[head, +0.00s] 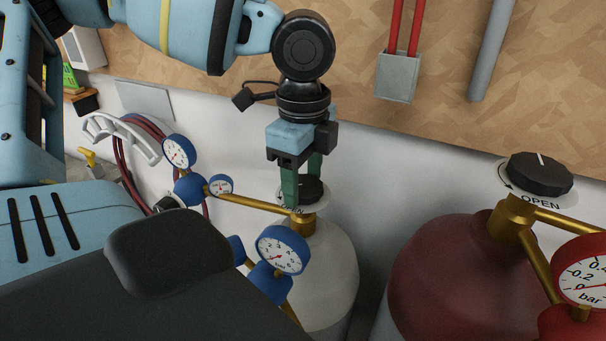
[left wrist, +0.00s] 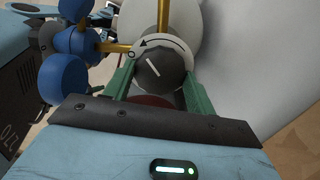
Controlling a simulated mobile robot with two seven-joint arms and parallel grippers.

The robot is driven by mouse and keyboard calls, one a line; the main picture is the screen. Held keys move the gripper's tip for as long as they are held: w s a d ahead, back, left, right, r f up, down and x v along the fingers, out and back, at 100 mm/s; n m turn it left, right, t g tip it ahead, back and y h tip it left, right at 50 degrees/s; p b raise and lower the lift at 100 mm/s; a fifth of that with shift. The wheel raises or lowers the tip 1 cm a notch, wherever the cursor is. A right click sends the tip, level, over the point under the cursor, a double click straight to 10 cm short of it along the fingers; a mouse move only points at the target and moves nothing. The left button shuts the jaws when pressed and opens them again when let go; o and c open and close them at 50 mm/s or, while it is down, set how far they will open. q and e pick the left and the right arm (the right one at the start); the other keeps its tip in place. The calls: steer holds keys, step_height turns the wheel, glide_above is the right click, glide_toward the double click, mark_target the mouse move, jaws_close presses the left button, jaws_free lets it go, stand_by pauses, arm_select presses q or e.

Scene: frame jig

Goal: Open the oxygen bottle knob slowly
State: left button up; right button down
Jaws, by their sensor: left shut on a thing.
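The oxygen bottle (head: 330,262) is the white one with blue gauges. Its black knob (head: 312,189) sits on top, above a white label ring, partly hidden by my left gripper (head: 302,190). My left gripper comes down from above, its green fingers on either side of the knob. In the left wrist view, the knob (left wrist: 160,68) sits between the two fingers (left wrist: 158,88), and its white mark line is tilted. An arrow on the white label ring (left wrist: 178,46) curves around it. The gripper is shut on the knob. My right gripper is not in view.
A red bottle (head: 440,270) with its own black knob (head: 540,174) marked OPEN and a red gauge (head: 583,272) stands at the right. Blue gauges (head: 282,250) and brass pipes (head: 250,203) lie close beside the left gripper. Red hoses (head: 125,170) hang on the wall.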

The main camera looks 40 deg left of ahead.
mark_target(303, 184)
arm_select(q)
steer(key=n, duration=0.5)
steer(key=shift+r+n, duration=0.1)
steer(key=shift+n, duration=0.2)
steer(key=n, duration=0.4)
steer(key=shift+n, duration=0.4)
steer(key=o, duration=1)
steer(key=shift+r, duration=3.85)
